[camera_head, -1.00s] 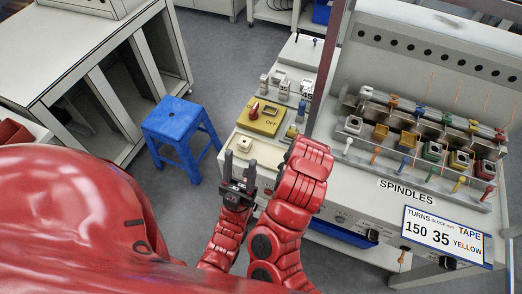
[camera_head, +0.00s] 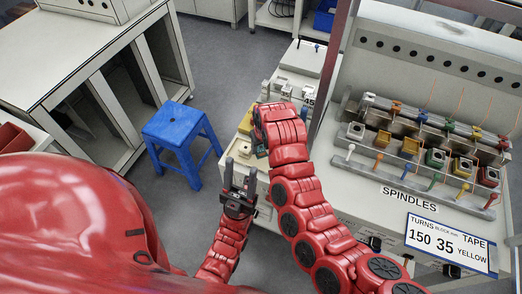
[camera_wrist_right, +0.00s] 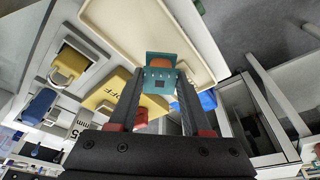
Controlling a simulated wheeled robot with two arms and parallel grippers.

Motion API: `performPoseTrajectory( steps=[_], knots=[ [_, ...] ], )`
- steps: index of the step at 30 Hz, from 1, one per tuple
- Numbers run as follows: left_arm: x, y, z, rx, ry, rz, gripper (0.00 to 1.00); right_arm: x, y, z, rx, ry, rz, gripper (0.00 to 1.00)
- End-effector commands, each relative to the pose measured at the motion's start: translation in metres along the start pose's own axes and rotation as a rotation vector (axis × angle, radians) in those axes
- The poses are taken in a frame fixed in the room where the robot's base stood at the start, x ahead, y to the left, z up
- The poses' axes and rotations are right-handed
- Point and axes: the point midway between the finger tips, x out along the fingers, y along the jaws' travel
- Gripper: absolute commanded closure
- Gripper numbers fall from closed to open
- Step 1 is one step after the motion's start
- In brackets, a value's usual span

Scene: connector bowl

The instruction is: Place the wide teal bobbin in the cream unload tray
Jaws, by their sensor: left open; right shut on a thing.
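The wide teal bobbin (camera_wrist_right: 161,72) with an orange-brown centre is held between the fingertips of my right gripper (camera_wrist_right: 157,102) in the right wrist view. The cream unload tray (camera_wrist_right: 128,18) lies beyond it in that view, and its bare floor shows. The bobbin overlaps the tray's near edge in the picture; I cannot tell its height above it. In the head view my right arm hides the right gripper and the bobbin.
A yellow switch panel (camera_wrist_right: 107,92) marked OFF is beside the tray. The spindle rack (camera_head: 410,165) with several coloured bobbins stands at the right, above a sign (camera_head: 447,241). A blue stool (camera_head: 180,130) is on the floor at the left, with open floor around it.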

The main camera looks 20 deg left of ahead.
Motion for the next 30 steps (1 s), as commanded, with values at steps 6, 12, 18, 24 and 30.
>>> performPoseTrajectory(
  steps=[6,12,18,24,30],
  knots=[
    [0.005,0.000,-0.001,0.000,0.000,0.000,0.50,0.003,0.000,-0.004,0.004,-0.003,-0.001,1.00],
    [0.019,-0.001,-0.003,0.000,0.000,0.000,0.50,0.030,0.000,0.005,0.003,-0.005,0.000,1.00],
    [0.018,-0.001,-0.003,0.000,0.000,0.000,0.50,0.036,0.000,0.006,0.004,-0.001,-0.001,1.00],
    [0.015,-0.001,-0.003,0.000,0.000,0.000,0.50,0.040,0.000,0.007,0.004,-0.001,-0.001,1.00],
    [0.017,-0.001,-0.003,0.000,0.000,0.000,0.50,0.039,0.000,0.006,0.004,0.000,-0.001,0.21]
  ],
)
